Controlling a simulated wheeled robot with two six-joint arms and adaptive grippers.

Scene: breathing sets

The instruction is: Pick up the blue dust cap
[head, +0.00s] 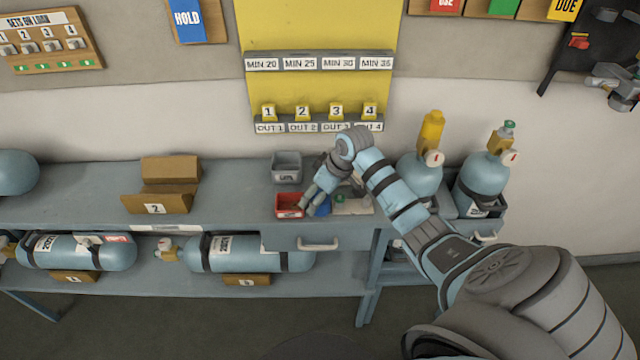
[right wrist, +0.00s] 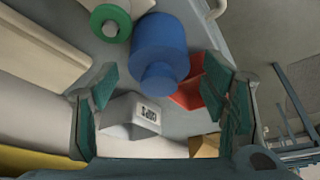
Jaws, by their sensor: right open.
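The blue dust cap (right wrist: 160,45) stands on the bench top, a wide blue cylinder with a narrower knob. In the right wrist view it lies ahead of and between my open right fingers (right wrist: 158,78), with nothing visible in their grip. In the head view the blue dust cap (head: 324,208) shows partly behind my right gripper (head: 314,198), which is just above and beside it. Whether the fingers touch it cannot be told. My left gripper is not in view.
A red tray (head: 287,208) is close left of the cap, and a grey bin (head: 287,174) is behind. A green-topped part (right wrist: 111,23) stands beside the cap. Light blue cylinders (head: 483,180) stand right. A wooden cradle (head: 158,203) stands left, with free bench between.

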